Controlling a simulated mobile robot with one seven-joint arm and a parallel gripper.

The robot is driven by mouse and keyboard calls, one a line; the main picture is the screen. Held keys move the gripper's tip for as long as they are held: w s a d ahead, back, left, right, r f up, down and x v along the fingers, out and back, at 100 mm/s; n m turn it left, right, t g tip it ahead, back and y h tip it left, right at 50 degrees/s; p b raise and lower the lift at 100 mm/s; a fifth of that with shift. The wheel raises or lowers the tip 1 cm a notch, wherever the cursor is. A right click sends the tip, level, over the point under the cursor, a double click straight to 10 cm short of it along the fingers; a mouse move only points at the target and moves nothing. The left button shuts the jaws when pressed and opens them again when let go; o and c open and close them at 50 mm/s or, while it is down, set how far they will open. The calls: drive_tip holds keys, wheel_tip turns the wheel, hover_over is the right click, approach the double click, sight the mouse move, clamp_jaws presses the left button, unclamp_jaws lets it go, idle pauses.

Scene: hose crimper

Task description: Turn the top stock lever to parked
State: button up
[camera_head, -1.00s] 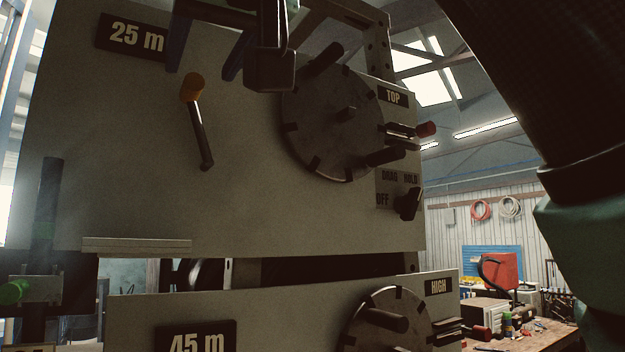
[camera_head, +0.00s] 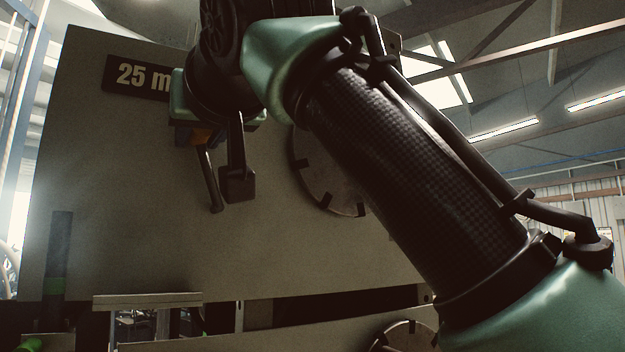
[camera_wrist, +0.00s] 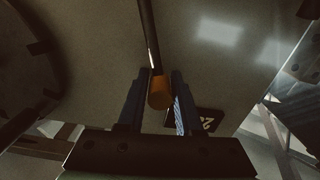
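The lever is a dark rod (camera_head: 209,180) with an orange knob (camera_wrist: 160,92), on the upper grey panel marked 25 m. In the head view it slants from its pivot at the bottom up to the knob, leaning slightly left. My gripper (camera_wrist: 161,95) is at the knob, with one blue-lined finger on each side, close against it. It looks shut on the knob. In the head view my gripper covers most of the knob. No label for a parked position shows.
The 25 m plate (camera_head: 136,76) is just left of my gripper. The slotted disc (camera_head: 325,175) is to the right, largely hidden behind my forearm, along with the controls beside it. The panel face left of the lever is clear.

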clamp_jaws()
idle(1.1)
